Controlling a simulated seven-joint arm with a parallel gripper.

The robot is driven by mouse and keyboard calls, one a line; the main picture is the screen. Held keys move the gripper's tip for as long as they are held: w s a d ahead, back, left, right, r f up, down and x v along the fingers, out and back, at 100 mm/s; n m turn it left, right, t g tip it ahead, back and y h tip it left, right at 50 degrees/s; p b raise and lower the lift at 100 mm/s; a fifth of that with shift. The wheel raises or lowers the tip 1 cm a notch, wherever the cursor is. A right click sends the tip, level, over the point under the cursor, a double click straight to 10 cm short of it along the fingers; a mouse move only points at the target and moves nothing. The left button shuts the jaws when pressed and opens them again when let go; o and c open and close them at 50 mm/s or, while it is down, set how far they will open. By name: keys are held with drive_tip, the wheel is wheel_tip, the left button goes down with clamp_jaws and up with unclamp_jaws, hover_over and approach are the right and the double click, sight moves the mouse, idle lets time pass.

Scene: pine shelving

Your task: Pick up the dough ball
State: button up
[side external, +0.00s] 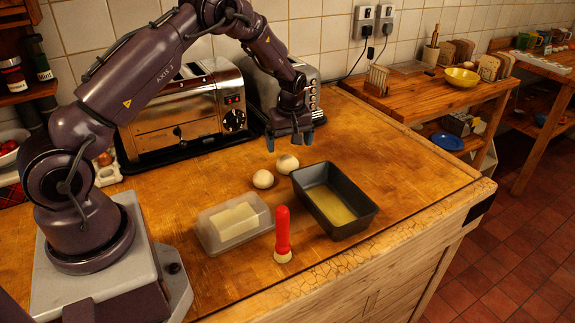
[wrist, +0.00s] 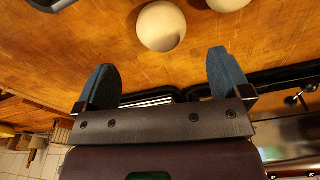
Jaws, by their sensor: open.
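Two pale, round dough balls rest on the wooden worktop in the side view: one (side external: 263,178) to the left and one (side external: 287,163) a little behind and to the right. My gripper (side external: 289,142) hangs above and just behind them, fingers pointing down, open and empty. In the wrist view, one ball (wrist: 161,26) lies ahead of the gap between my spread fingers (wrist: 160,72), apart from both. The other ball (wrist: 228,4) is cut off by the top edge, to the right.
A dark loaf tin (side external: 362,212) stands right of the balls. A lidded butter dish (side external: 210,238) and an upright red-handled brush (side external: 282,230) stand in front. Toasters (side external: 175,108) stand behind, near the tiled wall. The worktop right of the tin is clear.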

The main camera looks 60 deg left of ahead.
sight(288, 158)
drive_tip(key=f, duration=0.7)
drive_tip(key=shift+a+f, duration=0.3)
drive_tip(key=shift+a, duration=0.05)
drive_tip(key=c, duration=0.7)
